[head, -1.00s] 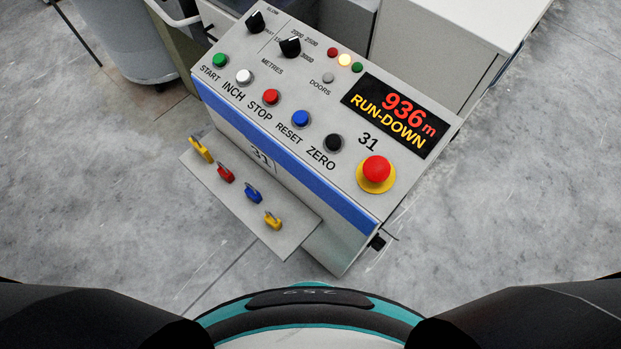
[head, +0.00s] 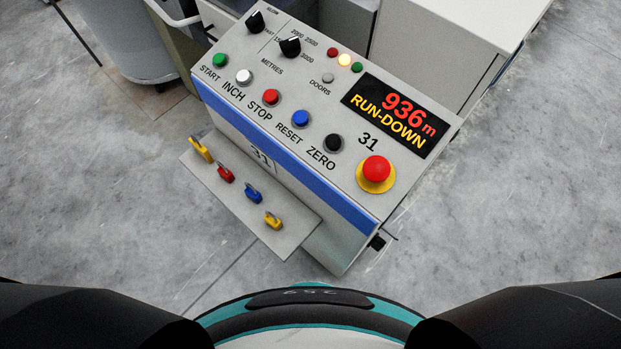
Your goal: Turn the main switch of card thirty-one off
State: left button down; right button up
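The control desk of card 31 (head: 215,62) stands in front of me, tilted in the head view. Its display (head: 395,115) reads "936 m" and "RUN-DOWN". It carries buttons labelled START, INCH, STOP, RESET and ZERO, two black knobs, and a red emergency button (head: 376,169) on a yellow base. A small black part (head: 377,243) sticks out low on the desk's right side; I cannot tell what it is. No control labelled as a main switch can be made out. Neither gripper is in view; only dark parts of my arms show at the bottom corners.
A shelf (head: 283,241) on the desk's front holds several coloured padlocks: yellow, red and blue. A grey bin (head: 120,40) stands at the upper left, a pale cabinet (head: 440,45) behind the desk. The lamp in the middle glows yellow. Concrete floor is clear on both sides.

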aim_at(378, 243)
jog(key=k+l+z, duration=0.4)
jog(key=k+l, duration=0.2)
jog(key=l, duration=0.15)
jog(key=i+l+z, duration=0.1)
jog(key=l, duration=0.2)
jog(key=i+l, duration=0.1)
jog(key=l, duration=0.25)
jog(key=i+l+z, duration=0.15)
jog(key=l, duration=0.15)
